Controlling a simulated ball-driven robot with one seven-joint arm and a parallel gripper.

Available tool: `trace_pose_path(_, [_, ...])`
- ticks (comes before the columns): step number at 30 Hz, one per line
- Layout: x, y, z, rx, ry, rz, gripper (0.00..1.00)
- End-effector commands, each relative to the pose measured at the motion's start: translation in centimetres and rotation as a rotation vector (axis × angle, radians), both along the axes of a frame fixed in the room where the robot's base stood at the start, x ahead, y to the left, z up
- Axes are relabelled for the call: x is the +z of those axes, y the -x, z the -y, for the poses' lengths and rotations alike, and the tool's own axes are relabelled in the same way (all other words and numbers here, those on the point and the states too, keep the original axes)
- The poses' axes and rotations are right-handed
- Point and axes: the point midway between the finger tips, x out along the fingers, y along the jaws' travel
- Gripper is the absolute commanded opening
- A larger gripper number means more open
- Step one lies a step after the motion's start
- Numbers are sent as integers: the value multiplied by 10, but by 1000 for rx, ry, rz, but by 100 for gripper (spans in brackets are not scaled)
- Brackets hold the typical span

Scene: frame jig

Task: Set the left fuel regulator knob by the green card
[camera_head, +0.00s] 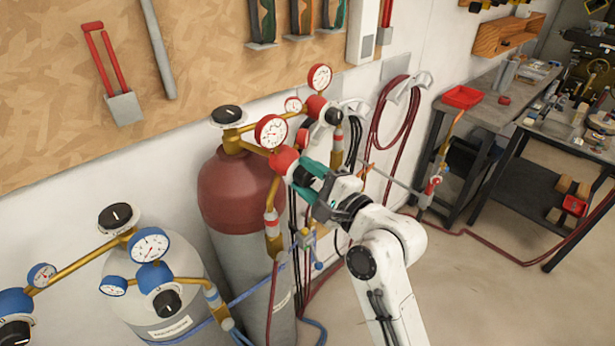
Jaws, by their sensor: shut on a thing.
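The left fuel regulator (285,160) is a red body on brass pipework in front of the dark red cylinder (230,190). A round gauge (271,131) with a white dial and red rim sits just above it. My gripper (307,174), with teal fingers, reaches in from the lower right and is shut on the black knob (301,177) at the regulator's front. The fingers and wrist hide most of this knob, so its pointer cannot be read. I cannot make out a green card in this view.
A second red regulator (318,107) with a black knob and gauge (320,77) stands close behind, to the right. Blue regulators (155,277) on a grey cylinder are at lower left. Red hoses (396,120) hang on the wall. The floor at right is partly open.

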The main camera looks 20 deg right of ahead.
Motion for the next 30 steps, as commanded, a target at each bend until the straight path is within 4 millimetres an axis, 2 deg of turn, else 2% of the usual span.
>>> trace_pose_path(15, [-2, 0, 1, -1, -423, -142, 15])
trace_pose_path(30, [-2, 0, 1, -2, -595, -199, 15])
